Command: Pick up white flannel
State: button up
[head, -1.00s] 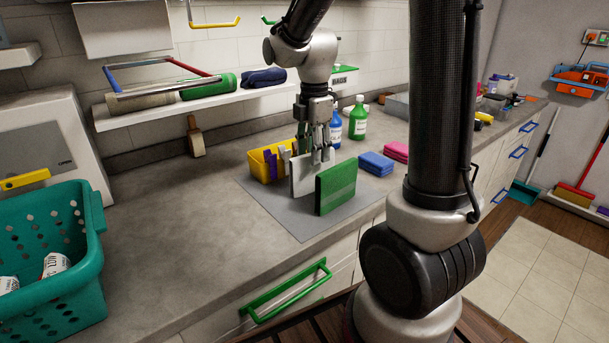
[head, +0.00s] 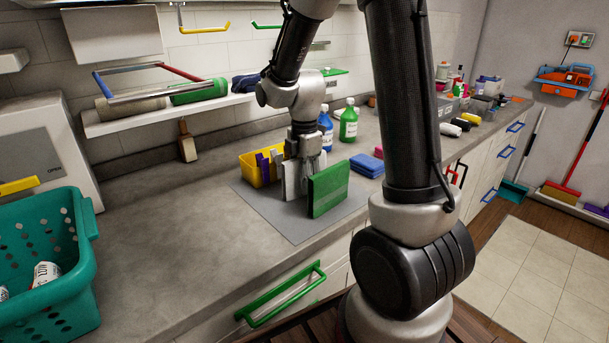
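The white flannel (head: 291,181) stands upright on a grey mat (head: 258,206) on the worktop, just left of and behind an upright green flannel (head: 328,189). My gripper (head: 308,165) points down at the top of the white flannel, close beside the green one. Its fingertips are small and partly hidden by the green flannel, so I cannot tell whether they straddle, touch or grip the white flannel.
A yellow bin (head: 254,167) with purple and grey items stands behind left. Blue (head: 325,130) and green (head: 348,124) bottles stand behind, and blue sponges (head: 366,165) lie right. A teal basket (head: 45,255) is at left. The worktop between basket and mat is clear.

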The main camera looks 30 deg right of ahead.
jog(key=c, duration=0.7)
jog(key=shift+o, duration=0.2)
jog(key=shift+r, duration=0.1)
